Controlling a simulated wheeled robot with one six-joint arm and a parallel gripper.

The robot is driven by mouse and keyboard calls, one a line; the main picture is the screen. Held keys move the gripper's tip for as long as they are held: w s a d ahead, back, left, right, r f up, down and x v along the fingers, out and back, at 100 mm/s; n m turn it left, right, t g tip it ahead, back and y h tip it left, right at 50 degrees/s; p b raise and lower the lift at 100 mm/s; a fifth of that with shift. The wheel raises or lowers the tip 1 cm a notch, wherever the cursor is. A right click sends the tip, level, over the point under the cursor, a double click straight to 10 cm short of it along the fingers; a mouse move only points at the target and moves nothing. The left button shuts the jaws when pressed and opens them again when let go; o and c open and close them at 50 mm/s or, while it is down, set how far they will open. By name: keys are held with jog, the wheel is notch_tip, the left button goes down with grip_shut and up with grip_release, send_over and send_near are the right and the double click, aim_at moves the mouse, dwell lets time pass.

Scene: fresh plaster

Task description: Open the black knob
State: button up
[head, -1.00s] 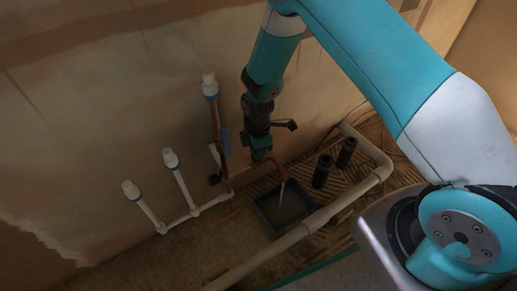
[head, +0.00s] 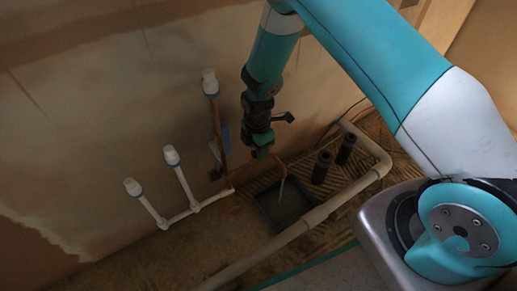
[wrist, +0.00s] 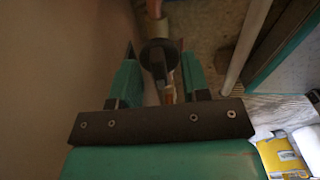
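In the wrist view, the black knob (wrist: 158,56) is a dark round disc on a copper pipe, between the green pads of my gripper (wrist: 159,68). A pad stands on each side of it, with gaps showing, so the gripper looks open around the knob. Contact with either pad cannot be made out. In the head view, my gripper (head: 262,152) points down close to the wall, beside a bent copper pipe (head: 282,168). There the knob appears hidden behind the gripper.
White capped pipes (head: 181,180) stand along the wall at left. A dark square tub (head: 265,209) lies on the floor under the copper pipe. Two black cylinders (head: 321,168) (head: 346,149) stand to its right. A thick pale pipe (head: 320,214) crosses the floor in front.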

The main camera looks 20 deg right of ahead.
notch_tip(320, 180, up, 12)
jog(key=p, duration=1)
